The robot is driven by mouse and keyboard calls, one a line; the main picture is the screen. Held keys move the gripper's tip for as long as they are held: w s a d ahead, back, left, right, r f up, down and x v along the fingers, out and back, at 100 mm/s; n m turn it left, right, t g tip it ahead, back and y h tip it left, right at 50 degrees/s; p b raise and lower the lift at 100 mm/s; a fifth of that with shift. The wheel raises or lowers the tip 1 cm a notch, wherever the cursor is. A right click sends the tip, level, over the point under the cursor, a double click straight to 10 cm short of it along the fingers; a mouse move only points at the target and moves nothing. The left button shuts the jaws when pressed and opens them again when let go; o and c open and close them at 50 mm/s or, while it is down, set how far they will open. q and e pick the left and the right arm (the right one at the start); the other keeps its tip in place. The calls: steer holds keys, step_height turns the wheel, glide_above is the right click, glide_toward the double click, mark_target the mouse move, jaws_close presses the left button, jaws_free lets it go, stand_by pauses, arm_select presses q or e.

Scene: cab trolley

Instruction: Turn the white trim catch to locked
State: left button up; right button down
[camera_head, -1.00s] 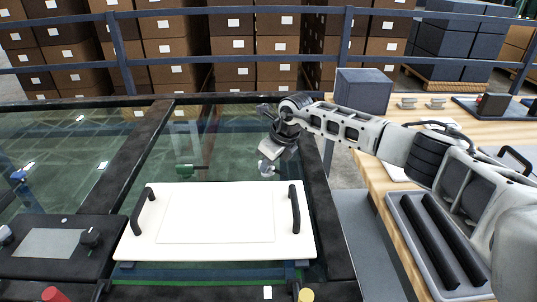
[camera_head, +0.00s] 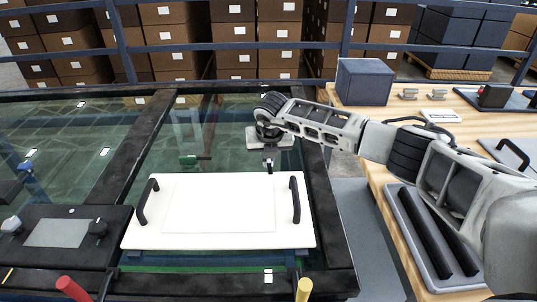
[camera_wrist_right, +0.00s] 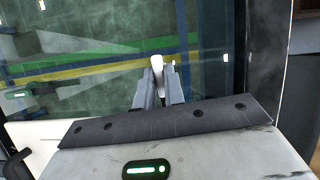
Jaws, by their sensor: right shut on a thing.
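The white trim catch shows in the right wrist view (camera_wrist_right: 157,61) as a small rounded white piece between my fingertips. My right gripper (camera_wrist_right: 160,82) is shut on it. In the head view my right gripper (camera_head: 269,166) points down over the glass, just behind the right part of the white panel, and hides the catch. I cannot tell from these views which position the catch is turned to. My left gripper is not in view.
The white panel (camera_head: 160,232) with two black handles lies in front of the gripper. A green catch (camera_head: 188,161) stands to its left on the glass. Red (camera_head: 72,289) and yellow (camera_head: 304,290) knobs are at the front edge. A wooden bench (camera_head: 386,215) stands to the right.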

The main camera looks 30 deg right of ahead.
steer(key=shift+m, duration=0.6)
steer(key=c, duration=1.5)
jaws_free()
steer(key=shift+r, duration=0.15)
steer(key=v, duration=1)
steer(key=b+v, duration=0.1)
steer(key=v, duration=0.4)
steer(key=shift+a+r, duration=0.35)
steer(key=shift+a, duration=0.05)
